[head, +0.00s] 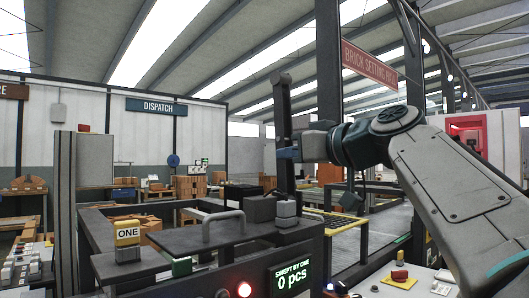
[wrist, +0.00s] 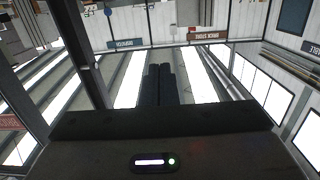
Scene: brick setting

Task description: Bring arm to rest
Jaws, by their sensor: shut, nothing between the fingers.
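My gripper (wrist: 159,69) shows in the wrist view as two dark fingers side by side, shut with nothing between them. They point toward the roof and the far wall, and the signs there appear upside down. In the head view my arm comes in from the lower right and bends at the teal joint at right centre. Its end reaches left to a dark upright post-like shape near the middle, above the machine. I cannot make out the fingers clearly in the head view.
Below is a dark machine frame with a grey handle (head: 223,227), a yellow block marked ONE (head: 127,234) and a display (head: 291,277) reading 0 pcs. A panel with a red button (head: 399,275) is at lower right. Boxes (head: 190,187) stand behind. A hanging sign (head: 369,66) is above right.

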